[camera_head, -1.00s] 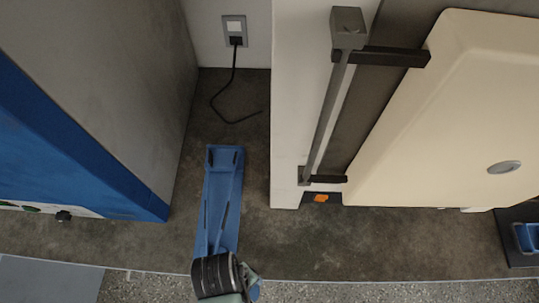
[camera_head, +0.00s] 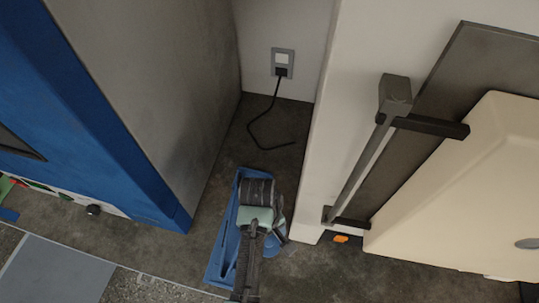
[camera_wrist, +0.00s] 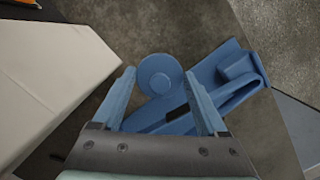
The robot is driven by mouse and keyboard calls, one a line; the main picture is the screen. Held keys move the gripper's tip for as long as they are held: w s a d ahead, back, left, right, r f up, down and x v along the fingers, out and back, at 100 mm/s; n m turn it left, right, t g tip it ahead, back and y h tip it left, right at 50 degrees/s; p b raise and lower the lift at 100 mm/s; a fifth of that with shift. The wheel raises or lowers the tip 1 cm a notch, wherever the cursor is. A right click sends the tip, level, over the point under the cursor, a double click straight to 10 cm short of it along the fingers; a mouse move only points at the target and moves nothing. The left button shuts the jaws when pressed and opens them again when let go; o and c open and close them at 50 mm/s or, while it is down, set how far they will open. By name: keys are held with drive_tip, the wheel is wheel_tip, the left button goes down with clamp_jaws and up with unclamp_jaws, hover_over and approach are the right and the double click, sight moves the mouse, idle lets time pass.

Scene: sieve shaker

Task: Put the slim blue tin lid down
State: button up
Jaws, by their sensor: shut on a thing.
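The slim blue tin lid (camera_wrist: 158,76) shows in the wrist view as a small round disc with a raised centre. It sits between the two fingertips of my gripper (camera_wrist: 160,74), and my gripper is shut on it. In the head view my gripper (camera_head: 278,222) is over the counter, close to the white cabinet's lower corner. How high the lid is above the counter I cannot tell.
A long blue tray-like piece (camera_head: 221,250) lies on the dark counter (camera_head: 285,165), partly under my arm; it also shows beside the lid in the wrist view (camera_wrist: 238,72). A blue-and-grey machine (camera_head: 130,150) stands left, a white cabinet (camera_head: 345,110) right. A black cord (camera_head: 265,140) lies behind.

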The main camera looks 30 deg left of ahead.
drive_tip(key=shift+w+a, duration=0.1)
drive_tip(key=shift+w, duration=0.3)
drive_tip(key=shift+f, duration=1.7)
drive_tip(key=shift+s+f, duration=0.1)
drive_tip(key=o, duration=1)
drive_tip(key=shift+o, duration=0.2)
